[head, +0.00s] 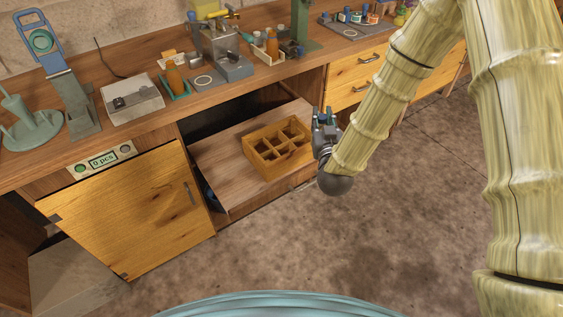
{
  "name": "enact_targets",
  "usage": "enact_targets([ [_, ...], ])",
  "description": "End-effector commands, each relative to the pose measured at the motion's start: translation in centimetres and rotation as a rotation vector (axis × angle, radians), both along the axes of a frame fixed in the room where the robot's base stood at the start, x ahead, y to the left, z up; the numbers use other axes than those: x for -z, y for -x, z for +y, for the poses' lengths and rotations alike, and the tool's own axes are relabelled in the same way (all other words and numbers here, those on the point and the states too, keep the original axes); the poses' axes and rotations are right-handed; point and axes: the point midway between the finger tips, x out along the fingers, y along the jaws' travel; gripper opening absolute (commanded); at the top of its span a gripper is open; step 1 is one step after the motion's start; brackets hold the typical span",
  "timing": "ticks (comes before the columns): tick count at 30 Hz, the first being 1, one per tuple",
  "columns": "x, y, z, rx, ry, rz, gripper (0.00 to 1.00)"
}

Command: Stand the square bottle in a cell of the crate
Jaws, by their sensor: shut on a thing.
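The wooden crate (268,165) stands on a pulled-out shelf under the bench in the head view. It is open on top and divided into several cells; I see no bottle standing in them. My gripper (323,129) is just right of the crate, near its right edge, seen from behind and the side. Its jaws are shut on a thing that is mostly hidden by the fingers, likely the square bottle. I cannot make out its shape or tilt, nor whether it touches the crate.
The shelf (222,158) has bare room left of the crate. The bench top (143,122) above holds an amber bottle (173,79) in a teal holder, a scale (132,103) and other gear. A cupboard door (135,210) is at the left. The floor (400,220) in front is clear.

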Motion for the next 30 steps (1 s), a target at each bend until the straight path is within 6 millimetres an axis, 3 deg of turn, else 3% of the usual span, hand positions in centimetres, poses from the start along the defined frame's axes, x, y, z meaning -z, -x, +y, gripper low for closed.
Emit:
enact_targets([
  [3, 1.5, -1.3, 1.5, -0.013, 0.0, -0.005, 0.0],
  [21, 3.6, -5.8, 8.5, -0.071, 0.0, 0.002, 0.0],
  [30, 3.8, -6.4, 9.9, -0.082, 0.0, 0.007, 0.0],
])
